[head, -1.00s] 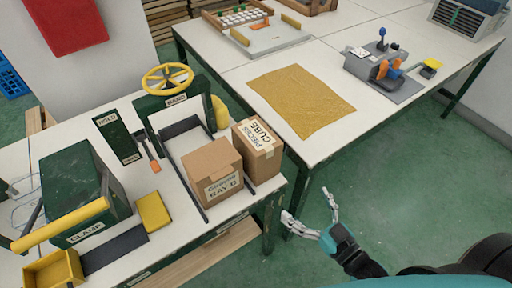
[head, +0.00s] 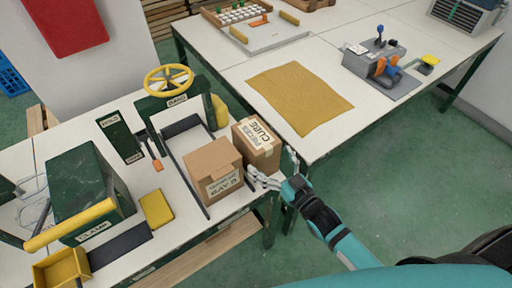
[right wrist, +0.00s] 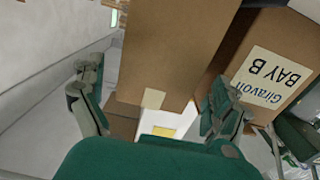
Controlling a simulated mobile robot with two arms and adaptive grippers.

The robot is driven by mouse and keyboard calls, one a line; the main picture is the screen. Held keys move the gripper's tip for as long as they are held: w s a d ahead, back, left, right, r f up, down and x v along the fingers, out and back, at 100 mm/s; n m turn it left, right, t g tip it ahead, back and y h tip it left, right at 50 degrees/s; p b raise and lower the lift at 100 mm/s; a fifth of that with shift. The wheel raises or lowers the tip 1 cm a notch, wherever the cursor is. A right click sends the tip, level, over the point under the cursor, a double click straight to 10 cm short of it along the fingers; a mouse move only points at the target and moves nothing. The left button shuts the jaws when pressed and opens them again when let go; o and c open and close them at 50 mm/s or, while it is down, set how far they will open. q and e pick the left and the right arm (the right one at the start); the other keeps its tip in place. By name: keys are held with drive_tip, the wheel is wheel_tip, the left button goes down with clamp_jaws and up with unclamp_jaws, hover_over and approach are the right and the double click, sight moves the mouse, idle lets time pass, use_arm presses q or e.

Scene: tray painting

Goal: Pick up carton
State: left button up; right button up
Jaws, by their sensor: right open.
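Two brown cartons stand side by side on the near bench. The carton with a "PIECES CUBE" label (head: 258,158) is at the right edge; the "BAY B" carton (head: 211,163) is just left of it. My right gripper (head: 272,170) is open and empty at the near side of the "CUBE" carton, fingers pointing toward it. In the right wrist view, a plain carton face (right wrist: 178,45) lies ahead between the open fingers of the right gripper (right wrist: 152,92), and the "BAY B" carton (right wrist: 270,75) is at right, close to one finger. Contact cannot be told. My left gripper is out of view.
A green frame with a yellow handwheel (head: 168,78) stands behind the cartons. A green clamp machine (head: 85,190) and yellow block (head: 156,208) are to the left. A mustard mat (head: 302,97) lies on the far table. The green floor to the right is clear.

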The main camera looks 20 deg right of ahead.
drive_tip(key=x, duration=0.3)
drive_tip(key=shift+w+a+r, duration=0.15)
drive_tip(key=shift+w+r, duration=0.05)
drive_tip(key=shift+w, duration=0.15)
drive_tip(key=shift+s, duration=0.1)
drive_tip(key=c, duration=1.5)
drive_tip(key=shift+r, duration=0.1)
